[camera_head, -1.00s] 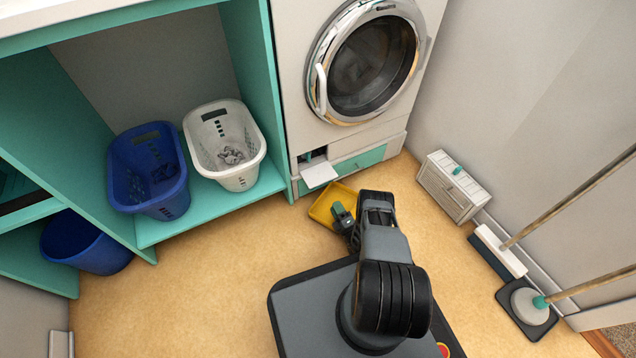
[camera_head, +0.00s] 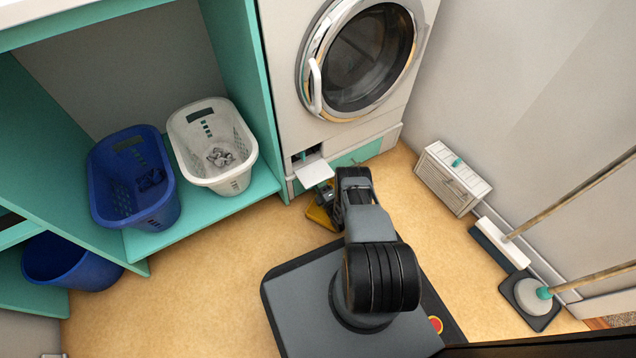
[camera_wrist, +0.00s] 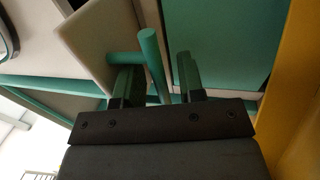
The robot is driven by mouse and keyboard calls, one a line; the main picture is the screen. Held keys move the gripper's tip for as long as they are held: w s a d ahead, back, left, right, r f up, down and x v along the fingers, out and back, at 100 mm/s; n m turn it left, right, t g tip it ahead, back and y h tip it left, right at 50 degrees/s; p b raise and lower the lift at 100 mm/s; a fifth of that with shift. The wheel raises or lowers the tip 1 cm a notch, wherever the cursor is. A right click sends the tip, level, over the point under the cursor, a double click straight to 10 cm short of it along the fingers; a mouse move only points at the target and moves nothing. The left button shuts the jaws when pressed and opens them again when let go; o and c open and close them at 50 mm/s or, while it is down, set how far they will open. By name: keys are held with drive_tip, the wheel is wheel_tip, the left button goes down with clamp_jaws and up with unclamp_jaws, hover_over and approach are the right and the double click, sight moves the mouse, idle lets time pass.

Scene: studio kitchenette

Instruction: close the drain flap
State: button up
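The drain flap (camera_head: 314,171) is a small white panel at the lower left of the washing machine's base. It hangs open, sticking out below a dark opening with a teal part (camera_head: 308,153) inside. In the wrist view the flap (camera_wrist: 92,38) seems to be the pale panel at upper left. My gripper (camera_wrist: 160,78) has its two fingers apart. A teal rod (camera_wrist: 152,62) shows in the gap between them; I cannot tell whether they touch it. In the head view the gripper is low, just under and right of the flap, mostly hidden by my arm.
A yellow tray (camera_head: 318,217) lies on the floor under the flap, partly hidden by my arm; it also shows in the wrist view (camera_wrist: 298,120). The washing machine (camera_head: 362,60) stands above. A white basket (camera_head: 226,178) is on the shelf at left. A small white cabinet (camera_head: 452,178) stands at right.

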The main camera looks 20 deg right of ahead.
clamp_jaws()
idle(0.4)
drive_tip(key=shift+r, duration=0.1)
